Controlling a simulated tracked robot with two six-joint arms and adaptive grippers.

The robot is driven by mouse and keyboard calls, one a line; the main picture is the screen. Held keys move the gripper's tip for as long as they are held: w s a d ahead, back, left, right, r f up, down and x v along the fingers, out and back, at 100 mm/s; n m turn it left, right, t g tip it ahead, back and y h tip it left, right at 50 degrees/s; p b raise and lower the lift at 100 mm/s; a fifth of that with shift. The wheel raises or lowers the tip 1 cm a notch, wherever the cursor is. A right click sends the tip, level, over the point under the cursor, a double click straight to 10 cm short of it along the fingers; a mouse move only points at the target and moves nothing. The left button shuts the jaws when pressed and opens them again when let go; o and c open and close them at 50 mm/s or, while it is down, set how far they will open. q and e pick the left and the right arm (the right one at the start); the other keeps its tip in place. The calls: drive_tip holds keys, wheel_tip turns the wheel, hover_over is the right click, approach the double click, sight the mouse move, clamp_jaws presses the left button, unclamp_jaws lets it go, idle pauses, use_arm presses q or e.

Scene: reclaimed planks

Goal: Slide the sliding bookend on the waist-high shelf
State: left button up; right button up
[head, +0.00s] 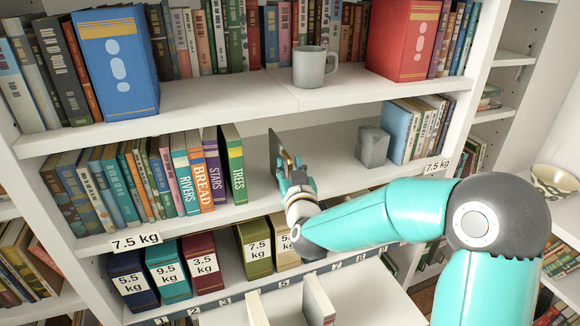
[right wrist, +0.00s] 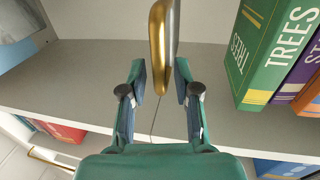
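The sliding bookend (head: 276,152) is a thin upright grey panel with a gold edge. It stands on the waist-high shelf (head: 330,148), a short gap to the right of the green TREES book (head: 235,165). My right gripper (head: 294,172) is at its front edge. In the right wrist view the gold edge of the bookend (right wrist: 158,55) reaches between the two fingertips of my right gripper (right wrist: 160,80). The fingers are apart, with a visible gap on the left finger's side; contact on the right is unclear. My left gripper is not in view.
A row of books (head: 130,185) fills the shelf's left part. A grey block (head: 373,146) and more books (head: 400,130) stand on the right, with bare shelf between bookend and block. The upper shelf holds a mug (head: 310,68); labelled boxes (head: 200,262) stand below.

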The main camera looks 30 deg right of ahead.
clamp_jaws()
drive_tip(key=w+a+b, duration=0.1)
drive_tip(key=w+a, duration=0.1)
drive_tip(key=a, duration=0.8)
drive_tip(key=shift+w+a+b, duration=0.15)
drive_tip(key=shift+w+b, duration=0.1)
drive_tip(key=shift+b, duration=0.05)
drive_tip(key=shift+o, duration=1.4)
unclamp_jaws()
drive_tip(key=shift+s, duration=0.1)
